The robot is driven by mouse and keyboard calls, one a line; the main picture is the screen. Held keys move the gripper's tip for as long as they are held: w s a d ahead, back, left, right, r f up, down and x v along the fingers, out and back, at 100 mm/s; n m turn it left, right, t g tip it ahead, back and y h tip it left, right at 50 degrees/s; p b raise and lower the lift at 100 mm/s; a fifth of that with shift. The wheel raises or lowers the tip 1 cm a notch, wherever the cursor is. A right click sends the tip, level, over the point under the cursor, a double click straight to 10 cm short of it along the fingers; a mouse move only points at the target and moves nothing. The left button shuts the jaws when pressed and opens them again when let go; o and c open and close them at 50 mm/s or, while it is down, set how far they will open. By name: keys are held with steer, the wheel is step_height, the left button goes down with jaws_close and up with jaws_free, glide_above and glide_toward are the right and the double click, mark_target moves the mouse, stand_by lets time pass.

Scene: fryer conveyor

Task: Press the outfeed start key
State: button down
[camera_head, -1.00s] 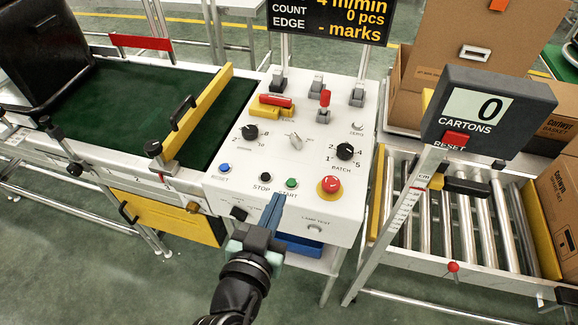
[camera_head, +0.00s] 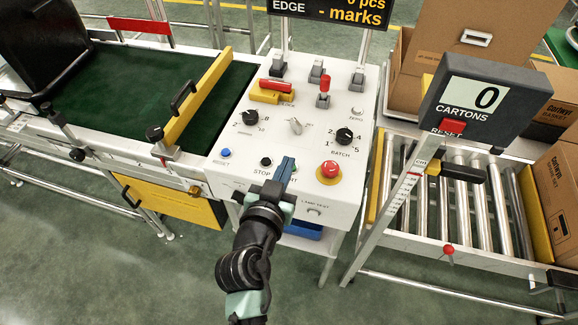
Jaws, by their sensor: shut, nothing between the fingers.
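The control panel (camera_head: 235,177) has a white sloped top with a row of keys along its front edge. The blue RESET key (camera_head: 225,153) and the black STOP key (camera_head: 266,161) show clearly. The green START key, seen to the right of STOP a second ago, is now hidden behind my gripper (camera_head: 287,162), and its label is partly covered. My gripper is shut and empty, its blue fingertips over the START key's place. I cannot tell whether they touch the key or are just above it.
A red emergency stop (camera_head: 329,170) on a yellow base stands close to the right of my fingertips. Dials (camera_head: 344,136) and switches (camera_head: 323,90) rise farther back. The carton counter (camera_head: 484,103) on its post stands to the right, and a green belt (camera_head: 150,95) runs left.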

steer(key=x, duration=0.3)
steer(key=shift+w, duration=0.15)
step_height(320, 180, down, 3)
steer(key=shift+b, duration=0.35)
steer(key=shift+a+f, duration=0.1)
steer(key=shift+f, duration=0.45)
